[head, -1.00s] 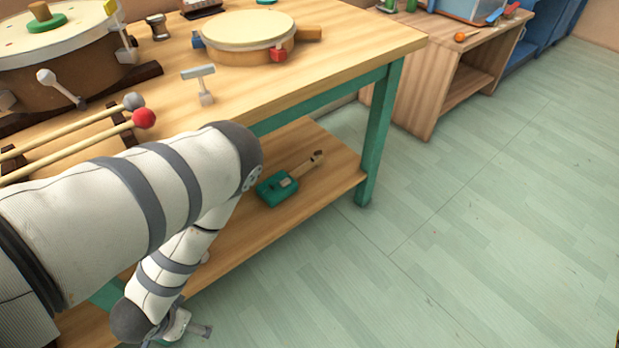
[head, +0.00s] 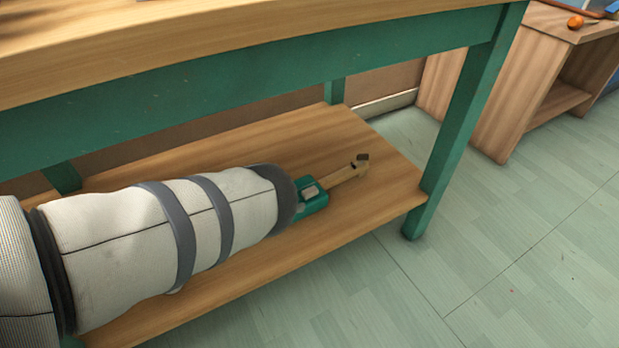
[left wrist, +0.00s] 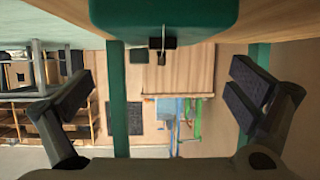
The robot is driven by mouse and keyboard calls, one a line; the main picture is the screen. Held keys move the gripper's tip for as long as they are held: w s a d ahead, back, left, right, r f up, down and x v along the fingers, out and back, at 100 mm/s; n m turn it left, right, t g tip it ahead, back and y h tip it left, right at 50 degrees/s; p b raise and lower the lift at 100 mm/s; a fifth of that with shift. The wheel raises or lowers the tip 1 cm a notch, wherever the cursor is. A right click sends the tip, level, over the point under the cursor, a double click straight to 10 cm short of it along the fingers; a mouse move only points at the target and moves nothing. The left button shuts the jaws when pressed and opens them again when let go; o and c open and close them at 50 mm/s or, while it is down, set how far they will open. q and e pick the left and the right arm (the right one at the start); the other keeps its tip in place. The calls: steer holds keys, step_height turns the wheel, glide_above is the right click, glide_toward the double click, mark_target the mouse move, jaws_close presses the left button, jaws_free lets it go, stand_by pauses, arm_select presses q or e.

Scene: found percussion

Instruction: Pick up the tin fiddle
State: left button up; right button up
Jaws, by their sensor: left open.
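The tin fiddle (head: 318,198) lies on the lower wooden shelf (head: 385,190) of the green-legged table. It has a green body with a pale patch and a wooden neck pointing up and right to a dark head. My left forearm hides the near part of the body in the head view. My left gripper is hidden there. In the left wrist view, my left gripper (left wrist: 160,98) has its dark fingers wide apart with nothing between them. A rounded green body, which looks like the fiddle (left wrist: 185,18), fills the top middle, beyond the fingers. My right gripper is not in view.
The tabletop (head: 200,40) and its green rail hang over the shelf. A green leg (head: 465,125) stands at the shelf's right corner. A wooden cabinet (head: 510,90) is at the back right. The pale green floor is clear at the right.

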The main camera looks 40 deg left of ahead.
mark_target(316, 185)
arm_select(q)
steer(key=shift+b+x, duration=0.3)
steer(key=shift+x, duration=0.7)
steer(key=b+x, duration=0.3)
steer(key=x, duration=0.1)
steer(key=shift+w+f, duration=0.1)
steer(key=shift+f, duration=0.2)
steer(key=shift+w, duration=0.25)
steer(key=shift+r, duration=0.15)
steer(key=shift+c, duration=0.8)
steer(key=c, duration=1.3)
